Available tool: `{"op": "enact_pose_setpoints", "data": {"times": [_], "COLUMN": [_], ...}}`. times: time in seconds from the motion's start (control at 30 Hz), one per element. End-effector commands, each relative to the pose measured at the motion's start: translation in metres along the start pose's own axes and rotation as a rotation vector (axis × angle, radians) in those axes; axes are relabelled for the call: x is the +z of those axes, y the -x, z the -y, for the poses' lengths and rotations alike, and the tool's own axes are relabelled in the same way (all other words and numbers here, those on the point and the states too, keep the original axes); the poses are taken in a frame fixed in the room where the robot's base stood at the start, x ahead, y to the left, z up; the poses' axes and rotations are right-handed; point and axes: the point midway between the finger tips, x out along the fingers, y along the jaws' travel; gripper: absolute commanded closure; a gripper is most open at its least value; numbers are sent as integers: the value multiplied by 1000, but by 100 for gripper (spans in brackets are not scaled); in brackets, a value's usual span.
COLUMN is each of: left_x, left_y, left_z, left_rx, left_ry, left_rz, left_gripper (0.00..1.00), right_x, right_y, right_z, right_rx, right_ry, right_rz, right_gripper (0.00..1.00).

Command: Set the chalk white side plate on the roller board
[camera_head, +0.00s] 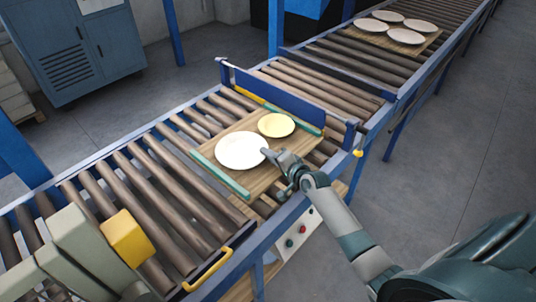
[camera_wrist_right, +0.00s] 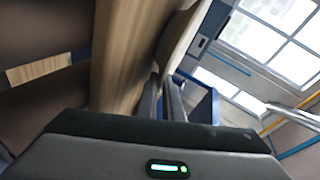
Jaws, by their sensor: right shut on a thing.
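The chalk white side plate (camera_head: 241,150) is over the left half of the wooden roller board (camera_head: 262,178), its face up and about level. My right gripper (camera_head: 272,158) is shut on its near right rim. I cannot tell whether the plate rests on the board or is just above it. In the right wrist view the closed fingers (camera_wrist_right: 165,97) meet a pale plate edge (camera_wrist_right: 177,40). A pale yellow plate (camera_head: 276,125) sits on the board's far right part, beside the white one. My left gripper is not in view.
Teal strips (camera_head: 219,174) edge the board, which lies on the rollers (camera_head: 140,195). A blue barrier (camera_head: 275,92) stands behind it. A farther board (camera_head: 378,40) carries several pale plates. A yellow block (camera_head: 126,238) and a yellow handle (camera_head: 208,270) are at the near left.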

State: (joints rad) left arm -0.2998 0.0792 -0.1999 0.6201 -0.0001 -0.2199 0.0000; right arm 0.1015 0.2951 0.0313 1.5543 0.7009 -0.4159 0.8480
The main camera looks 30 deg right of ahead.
Motion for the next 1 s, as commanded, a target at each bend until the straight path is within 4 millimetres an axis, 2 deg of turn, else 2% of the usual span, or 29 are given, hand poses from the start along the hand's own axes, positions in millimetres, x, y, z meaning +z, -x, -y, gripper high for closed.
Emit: {"op": "enact_pose_setpoints", "data": {"times": [0.03, 0.1, 0.57, 0.77, 1.0], "left_x": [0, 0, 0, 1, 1], "left_y": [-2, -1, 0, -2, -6], "left_z": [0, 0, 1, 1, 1], "left_rx": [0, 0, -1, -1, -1], "left_ry": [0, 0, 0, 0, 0], "left_rz": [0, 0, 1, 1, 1], "left_gripper": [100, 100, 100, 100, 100], "right_x": [0, 1, 0, 0, 1], "right_y": [-1, 0, 3, 21, 59], "right_z": [-1, -2, 0, -1, -1], "right_rx": [-2, 1, 0, 1, 0], "right_ry": [-1, 0, 0, 1, 0], "right_rz": [-1, 0, 0, 0, 0], "right_gripper": [100, 86, 86, 86, 86]}}
